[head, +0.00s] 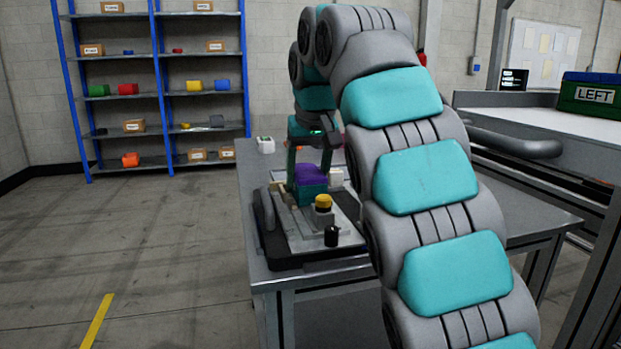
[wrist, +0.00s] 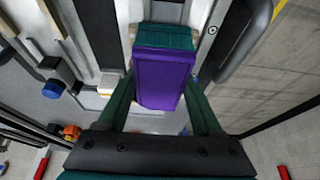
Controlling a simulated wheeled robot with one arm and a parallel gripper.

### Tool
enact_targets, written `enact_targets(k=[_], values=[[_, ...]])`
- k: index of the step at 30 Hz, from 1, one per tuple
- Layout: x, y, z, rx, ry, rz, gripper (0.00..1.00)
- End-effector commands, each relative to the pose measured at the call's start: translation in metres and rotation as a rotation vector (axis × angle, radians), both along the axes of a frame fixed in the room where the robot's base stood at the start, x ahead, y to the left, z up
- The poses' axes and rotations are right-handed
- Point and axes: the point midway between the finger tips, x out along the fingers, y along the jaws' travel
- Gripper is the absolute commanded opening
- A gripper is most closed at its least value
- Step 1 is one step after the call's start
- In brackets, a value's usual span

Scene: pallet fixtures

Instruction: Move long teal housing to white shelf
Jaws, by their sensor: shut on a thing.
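The long teal housing (head: 311,194) is a teal block with a purple top face (head: 311,173), at the fixture on the grey table. In the wrist view its teal end (wrist: 166,37) lies above the purple face (wrist: 162,80). My gripper (head: 306,160) points down over it; in the wrist view the gripper's (wrist: 163,88) dark green fingers lie along both sides, shut on it. I cannot tell whether the housing still touches the fixture. A white surface (head: 530,118), possibly the white shelf, stands at the right, partly behind my arm.
The fixture plate (head: 303,232) carries a yellow knob (head: 323,201) and a black knob (head: 331,236) close to the housing. A green crate marked LEFT (head: 592,95) sits on the white surface. A blue-framed rack (head: 160,90) stands behind. The left floor is open.

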Motion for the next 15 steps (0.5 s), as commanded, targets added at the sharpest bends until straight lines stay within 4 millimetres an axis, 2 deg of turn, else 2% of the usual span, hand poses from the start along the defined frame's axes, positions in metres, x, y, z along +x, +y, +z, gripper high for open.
enact_targets(k=[15], values=[[-0.001,0.0,-0.01,0.0,0.002,-0.001,0.05]])
